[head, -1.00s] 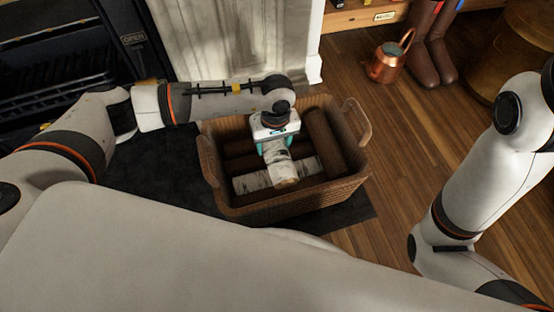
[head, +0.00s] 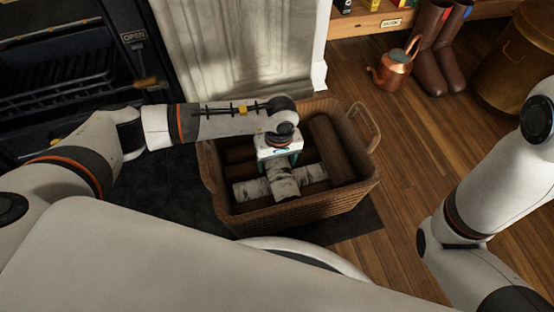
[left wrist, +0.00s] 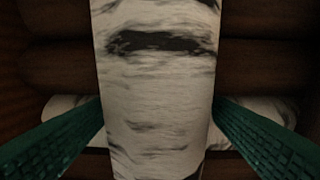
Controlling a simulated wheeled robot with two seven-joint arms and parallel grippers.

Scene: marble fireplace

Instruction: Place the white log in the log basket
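A white birch-bark log (head: 281,184) is between the fingers of my left gripper (head: 280,165), inside the log basket (head: 300,213). In the left wrist view the held log (left wrist: 155,90) runs up the picture, with a green finger against each side. A second white log (head: 250,189) lies crosswise in the basket under the held one; its ends also show in the left wrist view (left wrist: 62,105). I cannot tell whether the held log rests on it. My right gripper is out of view; only my right arm shows.
Several brown logs (head: 331,148) lie in the basket, which has raised end handles (head: 368,125). The basket stands partly on a dark mat (head: 165,185) beside the marble fireplace (head: 240,50). A copper watering can (head: 393,70) and brown boots (head: 430,60) stand behind on the wood floor.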

